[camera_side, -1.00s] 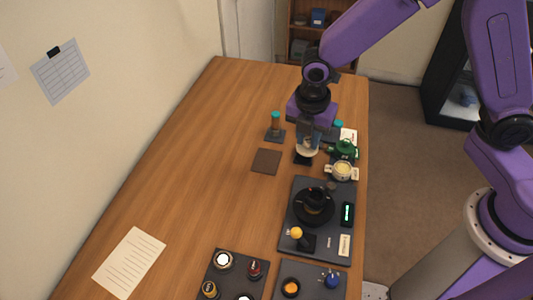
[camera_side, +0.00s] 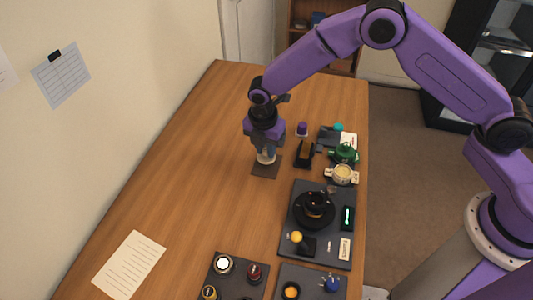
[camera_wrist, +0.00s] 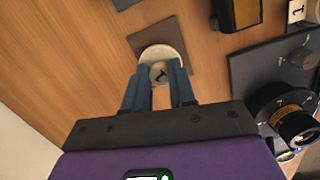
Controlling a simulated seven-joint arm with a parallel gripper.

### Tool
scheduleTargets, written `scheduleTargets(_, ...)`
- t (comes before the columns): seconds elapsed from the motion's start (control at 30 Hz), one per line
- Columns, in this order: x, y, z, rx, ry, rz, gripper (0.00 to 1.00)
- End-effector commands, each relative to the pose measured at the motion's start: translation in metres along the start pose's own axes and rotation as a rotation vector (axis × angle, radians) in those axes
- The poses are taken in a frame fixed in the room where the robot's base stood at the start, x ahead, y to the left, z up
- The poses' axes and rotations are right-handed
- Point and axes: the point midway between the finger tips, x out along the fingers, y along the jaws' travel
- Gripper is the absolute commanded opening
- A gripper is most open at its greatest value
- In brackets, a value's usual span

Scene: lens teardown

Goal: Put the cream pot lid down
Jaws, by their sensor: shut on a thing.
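The cream pot lid (camera_side: 266,159) is a round cream disc. My gripper (camera_side: 266,150) is shut on it, pointing down above a dark brown square mat (camera_side: 259,173). In the wrist view the lid (camera_wrist: 151,53) sits between the tips of my blue fingers (camera_wrist: 159,75), in front of the mat (camera_wrist: 146,38). I cannot tell whether the lid touches the mat. The cream pot (camera_side: 342,174) stands to the right, near the table edge, with a pale yellow inside.
A black stand (camera_side: 303,154), a purple-topped part (camera_side: 302,129) and a green pot (camera_side: 343,152) stand right of the mat. A dark tray (camera_side: 325,245) with a black round part lies nearer. The table left of the mat is clear.

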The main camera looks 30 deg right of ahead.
Motion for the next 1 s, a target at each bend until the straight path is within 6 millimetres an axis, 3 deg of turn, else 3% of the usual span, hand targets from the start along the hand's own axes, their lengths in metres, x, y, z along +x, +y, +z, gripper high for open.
scheduleTargets(0.2,0.026,-0.002,-0.003,0.000,-0.001,-0.003,0.00)
scheduleTargets(0.63,0.031,-0.002,-0.004,-0.001,0.000,-0.002,0.00)
scheduleTargets(0.67,0.030,-0.002,-0.004,-0.001,0.000,-0.002,0.34)
scheduleTargets(0.7,0.030,-0.002,-0.004,-0.001,0.000,-0.002,0.47)
scheduleTargets(1.0,0.030,-0.002,-0.004,0.000,0.000,-0.002,0.50)
